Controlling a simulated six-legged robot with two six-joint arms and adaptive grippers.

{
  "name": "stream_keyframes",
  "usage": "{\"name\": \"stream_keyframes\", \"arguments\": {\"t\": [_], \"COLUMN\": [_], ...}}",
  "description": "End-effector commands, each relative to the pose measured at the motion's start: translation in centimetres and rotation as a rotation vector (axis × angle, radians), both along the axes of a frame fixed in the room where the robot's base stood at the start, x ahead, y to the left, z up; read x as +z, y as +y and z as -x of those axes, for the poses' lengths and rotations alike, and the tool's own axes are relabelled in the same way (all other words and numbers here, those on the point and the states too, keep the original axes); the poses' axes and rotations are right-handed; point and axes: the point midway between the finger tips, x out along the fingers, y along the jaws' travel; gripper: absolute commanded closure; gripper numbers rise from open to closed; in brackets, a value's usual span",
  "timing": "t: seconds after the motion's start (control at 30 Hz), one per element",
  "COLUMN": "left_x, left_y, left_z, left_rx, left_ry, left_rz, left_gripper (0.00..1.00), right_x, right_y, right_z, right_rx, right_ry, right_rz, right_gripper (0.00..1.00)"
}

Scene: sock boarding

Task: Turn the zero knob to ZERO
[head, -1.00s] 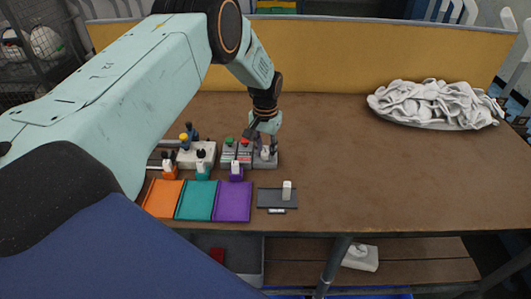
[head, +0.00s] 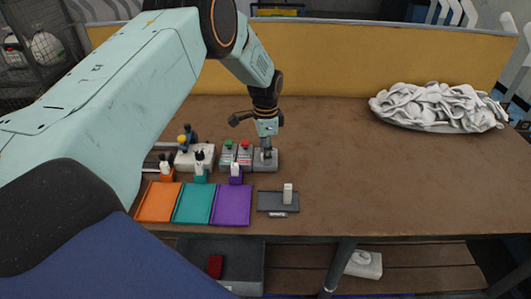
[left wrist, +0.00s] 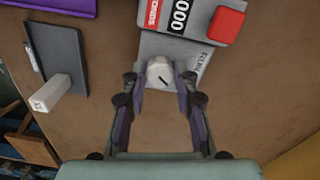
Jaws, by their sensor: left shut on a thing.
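The zero knob (left wrist: 160,72) is a small pale knob with a dark pointer line, on a light grey box (left wrist: 150,45). In the left wrist view the line slants toward the lower right, and partly hidden lettering, apparently RUN, is to its right. The grey box (head: 265,166) also shows in the head view, where my gripper mostly hides the knob. My left gripper (left wrist: 160,82) is shut on the knob, with one finger on each side. It also shows above the box in the head view (head: 265,150). My right gripper is not in view.
Beside the knob box are a counter box with a red button (left wrist: 227,24) and another box with a green button (head: 228,144). White socks (head: 437,106) are piled far right.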

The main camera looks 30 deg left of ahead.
Motion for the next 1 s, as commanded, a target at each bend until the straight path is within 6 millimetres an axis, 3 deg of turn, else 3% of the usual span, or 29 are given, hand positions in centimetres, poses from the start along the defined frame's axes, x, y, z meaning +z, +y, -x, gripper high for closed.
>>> {"name": "stream_keyframes", "arguments": {"t": [0.3, 0.87, 0.9, 1.0], "left_x": [-0.10, -0.09, -0.09, -0.08], "left_y": [-0.05, -0.06, -0.06, -0.04], "left_z": [0.05, 0.07, 0.07, 0.06], "left_rx": [-0.115, -0.139, -0.139, -0.138], "left_ry": [0.001, 0.002, 0.002, 0.002], "left_rz": [0.001, 0.001, 0.001, 0.001], "left_gripper": [1.00, 1.00, 0.68, 0.61], "right_x": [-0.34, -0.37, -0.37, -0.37], "right_y": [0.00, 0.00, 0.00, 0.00], "right_z": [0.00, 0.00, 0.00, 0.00], "right_rx": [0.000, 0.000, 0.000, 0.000], "right_ry": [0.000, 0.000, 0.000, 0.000], "right_rz": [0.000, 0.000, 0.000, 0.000], "right_gripper": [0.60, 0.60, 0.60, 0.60]}}
